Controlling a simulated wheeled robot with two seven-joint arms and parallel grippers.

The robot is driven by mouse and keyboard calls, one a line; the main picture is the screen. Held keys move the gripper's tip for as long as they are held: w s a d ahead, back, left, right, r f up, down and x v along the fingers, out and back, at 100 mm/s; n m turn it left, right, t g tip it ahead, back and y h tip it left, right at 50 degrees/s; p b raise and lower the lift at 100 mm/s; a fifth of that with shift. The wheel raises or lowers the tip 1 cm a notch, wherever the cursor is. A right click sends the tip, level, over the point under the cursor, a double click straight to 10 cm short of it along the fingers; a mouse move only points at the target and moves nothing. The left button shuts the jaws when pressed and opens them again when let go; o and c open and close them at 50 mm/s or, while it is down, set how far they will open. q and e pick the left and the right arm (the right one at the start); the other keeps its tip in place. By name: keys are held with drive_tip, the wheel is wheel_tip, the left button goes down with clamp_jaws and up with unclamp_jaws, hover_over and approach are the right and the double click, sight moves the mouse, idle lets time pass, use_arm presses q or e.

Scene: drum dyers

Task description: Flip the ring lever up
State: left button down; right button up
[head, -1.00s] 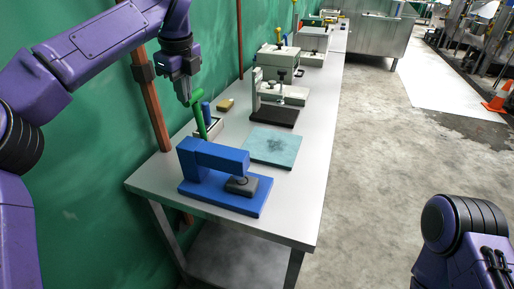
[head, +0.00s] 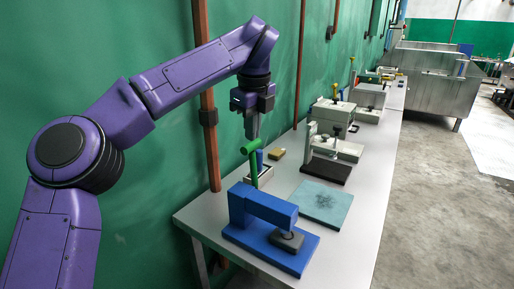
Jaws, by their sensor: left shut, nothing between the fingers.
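A green lever with a crosswise top (head: 250,147) stands nearly upright in a small pale box (head: 266,173) at the left edge of the table. A shorter blue lever (head: 260,158) stands beside it in the same box. I cannot tell for certain which one is the ring lever. My left gripper (head: 252,136) points down right at the top of the green lever, shut and empty. The fingertips overlap the lever's top in the picture, and I cannot tell whether they touch. My right gripper is out of view.
A blue press-like device (head: 262,210) with a dark pad stands in front on the grey table (head: 345,245). A teal mat (head: 322,203), a yellow-brown block (head: 276,154) and a white press with a dark base (head: 326,170) lie farther back. A brown post (head: 209,120) stands left of the gripper.

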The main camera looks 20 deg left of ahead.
use_arm(q)
wheel_tip(320, 180, up, 8)
drive_tip(key=s+d+p, duration=0.1)
drive_tip(key=shift+s+d+f+p, duration=0.15)
drive_tip(key=shift+d+f+p, duration=0.1)
drive_tip(key=shift+d+p, duration=0.1)
